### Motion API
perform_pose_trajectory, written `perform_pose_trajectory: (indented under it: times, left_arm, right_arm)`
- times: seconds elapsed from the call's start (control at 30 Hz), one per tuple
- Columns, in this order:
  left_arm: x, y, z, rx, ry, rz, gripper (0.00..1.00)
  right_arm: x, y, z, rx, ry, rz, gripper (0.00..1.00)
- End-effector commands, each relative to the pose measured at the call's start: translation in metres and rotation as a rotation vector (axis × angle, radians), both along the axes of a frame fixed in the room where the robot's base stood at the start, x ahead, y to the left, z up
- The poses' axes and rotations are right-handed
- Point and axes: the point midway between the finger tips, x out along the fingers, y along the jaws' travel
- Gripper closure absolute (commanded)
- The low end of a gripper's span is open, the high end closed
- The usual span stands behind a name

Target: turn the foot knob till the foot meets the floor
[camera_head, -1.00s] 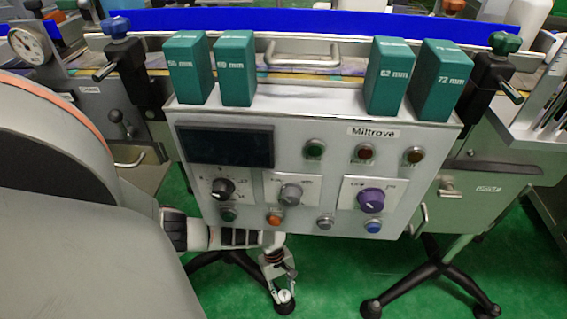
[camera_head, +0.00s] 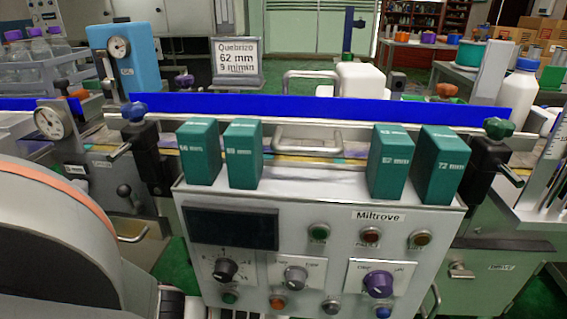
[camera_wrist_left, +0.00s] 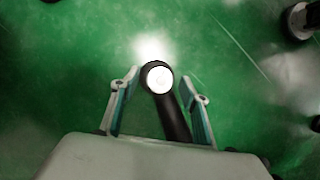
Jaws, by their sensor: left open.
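The foot knob (camera_wrist_left: 160,79) is a pale, bright disc at the end of a black stand leg (camera_wrist_left: 174,115) in the left wrist view. My left gripper (camera_wrist_left: 160,87) is open above it, with one finger on each side of the knob and a visible gap at both sides. The fingers do not appear to touch it. Whether the foot touches the green floor (camera_wrist_left: 80,75) cannot be told from above. In the head view the foot and my left gripper are below the picture, hidden from sight. My right gripper is in neither view.
The grey Miltrove control box (camera_head: 330,215), with knobs and buttons, fills the middle of the head view. Several green blocks (camera_head: 442,166) stand along its top. In the left wrist view another dark foot (camera_wrist_left: 298,20) stands at the upper right.

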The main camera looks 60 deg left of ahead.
Motion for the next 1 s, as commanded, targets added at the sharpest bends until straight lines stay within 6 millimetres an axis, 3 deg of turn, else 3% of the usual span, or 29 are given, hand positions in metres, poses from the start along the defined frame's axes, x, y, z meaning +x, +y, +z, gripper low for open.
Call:
perform_pose_trajectory:
  times: [0.17, 0.7, 1.0]
  left_arm:
    - [0.001, 0.008, 0.016, 0.001, -0.002, 0.000, 0.55]
    - [0.007, 0.042, 0.098, 0.003, -0.001, -0.001, 0.55]
    - [0.007, 0.045, 0.108, 0.002, 0.001, -0.001, 0.55]
  right_arm:
    - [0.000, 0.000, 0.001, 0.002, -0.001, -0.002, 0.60]
    - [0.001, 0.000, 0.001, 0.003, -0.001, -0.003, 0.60]
    - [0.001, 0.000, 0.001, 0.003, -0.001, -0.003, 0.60]
